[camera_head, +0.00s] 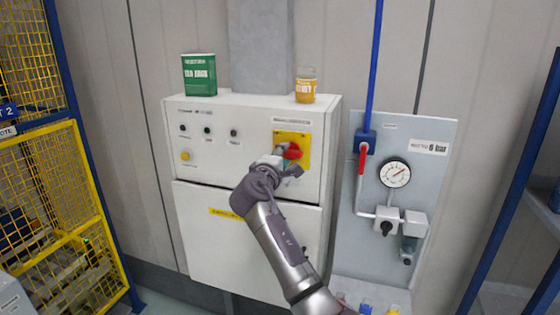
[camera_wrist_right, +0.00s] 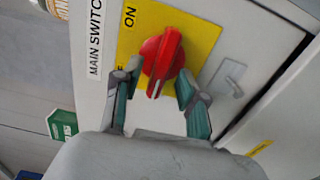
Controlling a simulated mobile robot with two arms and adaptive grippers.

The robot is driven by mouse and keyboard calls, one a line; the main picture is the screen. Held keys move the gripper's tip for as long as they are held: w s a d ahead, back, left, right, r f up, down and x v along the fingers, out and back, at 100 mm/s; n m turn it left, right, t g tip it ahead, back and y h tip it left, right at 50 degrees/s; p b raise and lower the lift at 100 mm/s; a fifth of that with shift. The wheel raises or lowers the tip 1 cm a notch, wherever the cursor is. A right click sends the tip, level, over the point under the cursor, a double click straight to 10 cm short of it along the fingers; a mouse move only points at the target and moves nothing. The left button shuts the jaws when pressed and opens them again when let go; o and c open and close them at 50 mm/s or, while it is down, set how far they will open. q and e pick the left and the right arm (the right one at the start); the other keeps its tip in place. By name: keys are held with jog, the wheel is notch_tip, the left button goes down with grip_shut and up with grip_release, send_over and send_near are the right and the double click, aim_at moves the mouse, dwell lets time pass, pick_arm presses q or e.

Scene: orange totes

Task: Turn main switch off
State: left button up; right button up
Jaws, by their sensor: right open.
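The main switch is a red rotary knob (camera_head: 292,151) on a yellow plate (camera_head: 304,138) at the right of a white control cabinet (camera_head: 255,109). In the right wrist view the red knob (camera_wrist_right: 162,58) has a raised handle bar with a light mark; "ON" shows on the yellow plate and another label is mostly hidden. My right gripper (camera_head: 284,156) is at the knob. In the wrist view its two fingers (camera_wrist_right: 158,88) are open, one on each side of the knob's lower part; whether they touch it is unclear. My left gripper is not in view.
A green box (camera_head: 199,75) and a yellow-labelled jar (camera_head: 305,86) stand on top of the cabinet. To the right is a grey panel (camera_head: 437,150) with a gauge (camera_head: 395,173) and red-handled valve (camera_head: 362,158). A yellow mesh fence (camera_head: 60,210) stands at left.

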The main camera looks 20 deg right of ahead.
jog(key=v, duration=1.1)
jog(key=shift+s+a, duration=0.25)
jog(key=shift+s, duration=0.05)
jog(key=shift+f, duration=0.1)
